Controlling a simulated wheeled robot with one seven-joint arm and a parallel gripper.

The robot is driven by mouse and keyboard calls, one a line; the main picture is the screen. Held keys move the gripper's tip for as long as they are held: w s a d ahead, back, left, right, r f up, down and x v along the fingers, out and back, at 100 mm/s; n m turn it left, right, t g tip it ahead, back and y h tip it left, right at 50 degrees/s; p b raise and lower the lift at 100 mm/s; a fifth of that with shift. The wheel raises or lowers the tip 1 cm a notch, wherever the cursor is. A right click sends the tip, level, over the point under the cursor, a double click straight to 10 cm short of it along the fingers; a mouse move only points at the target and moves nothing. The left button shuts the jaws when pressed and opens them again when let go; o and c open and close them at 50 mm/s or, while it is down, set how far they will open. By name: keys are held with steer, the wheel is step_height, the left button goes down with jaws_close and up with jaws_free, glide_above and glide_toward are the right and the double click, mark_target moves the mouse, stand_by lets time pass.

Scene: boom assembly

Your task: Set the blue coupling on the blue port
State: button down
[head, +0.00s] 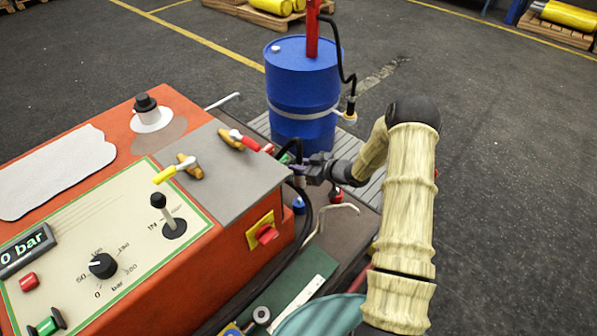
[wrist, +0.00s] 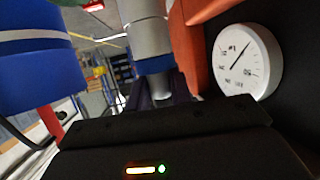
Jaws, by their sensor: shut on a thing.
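My gripper (head: 312,170) is at the right end of the orange machine, beside a black hose. In the wrist view its dark fingers (wrist: 160,98) are shut on a grey cylinder with a thin blue ring, the blue coupling (wrist: 149,42). The coupling's far end runs out of the top of that view. In the head view a small blue piece (head: 299,205) shows just below my gripper; I cannot tell whether it is part of the coupling or the blue port. No blue port shows clearly in either view.
A blue drum (head: 300,85) with a red pump (head: 312,35) stands behind my gripper. The orange machine (head: 125,110) carries yellow and red levers. A small red piece (head: 336,194) and a bent pale rod (head: 335,211) are close by. The wrist view shows a white gauge (wrist: 247,62).

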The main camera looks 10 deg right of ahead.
mark_target(300, 186)
steer(key=shift+r, duration=0.1)
stand_by(0.5)
steer(key=s+f+m+t+h, duration=0.1)
steer(key=s+f+m+h, duration=0.1)
steer(key=m+h, duration=0.1)
steer(key=s+f+m+t+h, duration=0.2)
steer(key=m+h, duration=0.1)
steer(key=s+f+m+t+h, duration=0.1)
steer(key=s+f+m+h, duration=0.1)
steer(key=s+m+h, duration=0.1)
steer(key=shift+d+f+h, duration=0.1)
steer(key=shift+d+h, duration=0.2)
steer(key=shift+h, duration=0.3)
steer(key=shift+w+a, duration=0.1)
steer(key=shift+a, duration=0.55)
